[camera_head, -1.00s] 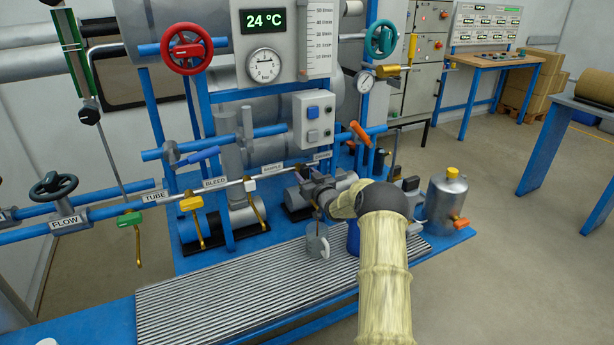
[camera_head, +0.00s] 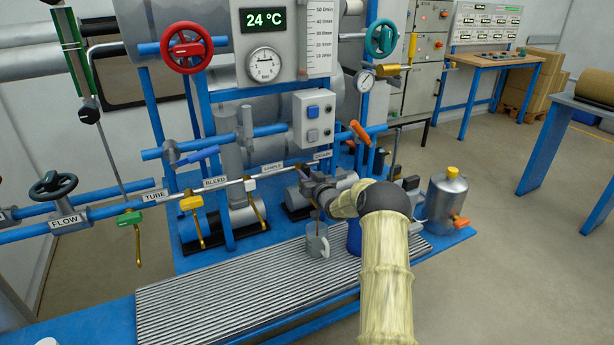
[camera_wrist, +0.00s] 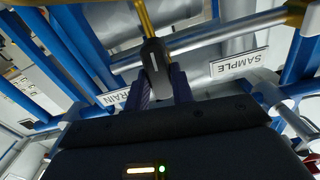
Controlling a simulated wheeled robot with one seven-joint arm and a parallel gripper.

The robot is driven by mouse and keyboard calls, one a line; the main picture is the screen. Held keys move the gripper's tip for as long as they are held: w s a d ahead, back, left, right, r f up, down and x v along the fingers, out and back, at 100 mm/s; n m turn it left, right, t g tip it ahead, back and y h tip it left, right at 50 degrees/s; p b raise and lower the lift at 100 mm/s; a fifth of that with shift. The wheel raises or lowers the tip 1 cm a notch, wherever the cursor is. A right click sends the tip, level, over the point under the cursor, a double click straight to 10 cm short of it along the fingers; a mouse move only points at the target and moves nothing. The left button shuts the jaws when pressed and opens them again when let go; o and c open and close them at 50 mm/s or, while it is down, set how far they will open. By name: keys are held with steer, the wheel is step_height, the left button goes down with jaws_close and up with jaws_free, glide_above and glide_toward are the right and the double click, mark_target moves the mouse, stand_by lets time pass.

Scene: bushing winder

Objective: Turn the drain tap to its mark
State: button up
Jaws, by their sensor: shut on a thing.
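The drain tap (camera_wrist: 154,56) shows in the wrist view as a black handle beside a brass pipe, between the labels SAMPLE (camera_wrist: 240,64) and a partly hidden DRAIN (camera_wrist: 116,97). My gripper (camera_wrist: 160,84) is shut on this black handle, one dark finger on each side. In the head view my gripper (camera_head: 312,186) is at the right end of the thin pipe, below the DRAIN label (camera_head: 323,155). My wrist hides most of the tap there. I cannot make out the tap's mark in either view.
A grey mug (camera_head: 318,241) stands on the ribbed tray (camera_head: 215,295) just below my gripper, with a blue container (camera_head: 354,238) beside it. A yellow-handled tap (camera_head: 192,203) and a green-handled tap (camera_head: 130,218) lie to the left. A metal canister (camera_head: 446,205) stands at right.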

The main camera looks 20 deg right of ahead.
steer(key=m, duration=0.3)
steer(key=shift+d+f+m, duration=0.1)
steer(key=shift+d+m, duration=0.05)
steer(key=shift+m, duration=0.25)
steer(key=m, duration=0.4)
steer(key=shift+d+m, duration=0.15)
steer(key=shift+m, duration=0.15)
steer(key=m, duration=0.2)
steer(key=m+b, duration=0.1)
steer(key=m, duration=0.5)
steer(key=shift+f, duration=0.3)
steer(key=shift+m, duration=0.3)
steer(key=o, duration=1)
steer(key=s, duration=1.1)
steer(key=s+b, duration=0.1)
steer(key=s, duration=0.5)
steer(key=shift+s+d, duration=0.2)
steer(key=shift+d, duration=0.1)
